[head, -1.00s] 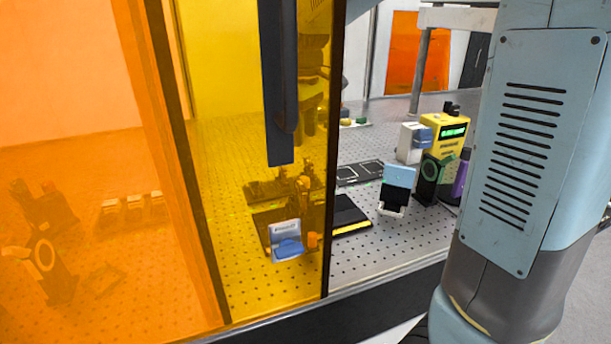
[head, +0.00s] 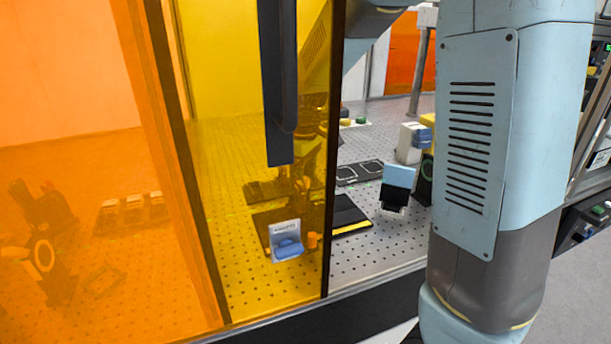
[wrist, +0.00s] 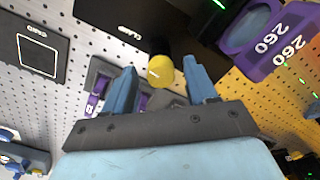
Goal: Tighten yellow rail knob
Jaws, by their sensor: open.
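The round yellow knob (wrist: 160,71) shows in the wrist view. It lies between the tips of my gripper's two blue fingers as pictured, beside a dark grey block with purple parts (wrist: 100,85). My gripper (wrist: 160,78) is open, with a gap on each side of the knob. I cannot tell whether the fingertips are level with the knob or short of it. In the head view, the amber panel (head: 235,150) and dark shapes behind it keep me from picking out the gripper or the knob clearly.
A purple ring marked 260 (wrist: 265,35) stands close to the right finger in the wrist view. A black plate (wrist: 130,22) lies beyond the fingers. In the head view, a light blue and black block (head: 398,185) stands on the perforated table (head: 380,245).

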